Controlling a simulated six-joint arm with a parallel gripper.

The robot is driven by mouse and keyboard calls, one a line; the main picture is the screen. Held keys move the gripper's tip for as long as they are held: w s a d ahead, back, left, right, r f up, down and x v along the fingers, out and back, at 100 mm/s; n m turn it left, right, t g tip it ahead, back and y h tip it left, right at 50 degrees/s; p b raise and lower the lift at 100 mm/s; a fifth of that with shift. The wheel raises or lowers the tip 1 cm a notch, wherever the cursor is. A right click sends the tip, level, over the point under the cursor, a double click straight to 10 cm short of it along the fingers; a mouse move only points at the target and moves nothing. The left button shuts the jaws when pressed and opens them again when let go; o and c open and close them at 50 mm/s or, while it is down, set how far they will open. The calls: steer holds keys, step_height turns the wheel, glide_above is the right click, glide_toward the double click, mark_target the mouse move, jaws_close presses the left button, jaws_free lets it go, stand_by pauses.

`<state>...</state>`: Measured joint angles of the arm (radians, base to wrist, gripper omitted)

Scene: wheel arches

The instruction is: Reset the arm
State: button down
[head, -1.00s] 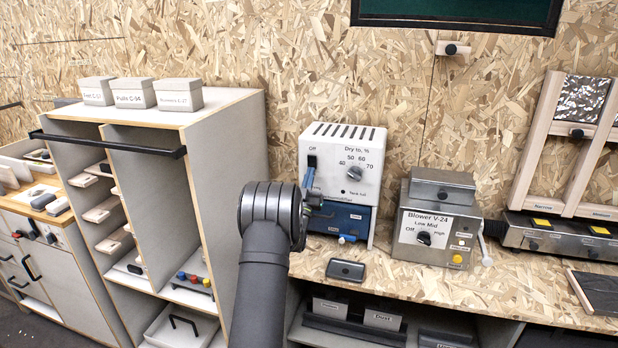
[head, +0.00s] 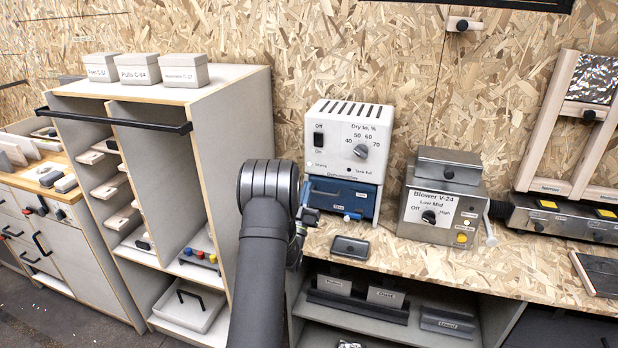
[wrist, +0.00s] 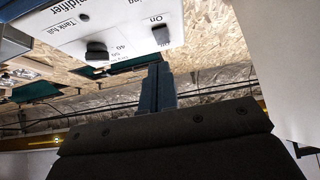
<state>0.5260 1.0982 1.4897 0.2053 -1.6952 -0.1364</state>
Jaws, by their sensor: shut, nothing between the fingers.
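My arm (head: 262,240) rises from the bottom centre of the head view, with my gripper (head: 309,214) partly hidden behind its wrist. The gripper is at the lower left of the dehumidifier (head: 335,165), a white box with a blue tank below; I cannot tell if they touch. In the wrist view, the gripper's fingers (wrist: 157,88) are together and empty. The dehumidifier's white face (wrist: 120,25) is upside down there, with its switch and dial. In the head view, its black switch (head: 319,140) and dial (head: 361,151) are uncovered.
A grey shelf cabinet (head: 232,130) with labelled boxes on top stands left of the arm. The blower (head: 440,205) is on the worktop to the right, with a small dark tray (head: 350,247) in front of the dehumidifier. Open shelves with labelled bins (head: 385,297) lie below.

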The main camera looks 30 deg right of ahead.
steer(key=shift+s+a+f, duration=0.15)
steer(key=shift+f, duration=0.05)
stand_by(0.3)
steer(key=w+d+r, duration=0.4)
steer(key=r, duration=0.5)
steer(key=v, duration=0.6)
steer(key=shift+s+a, duration=0.1)
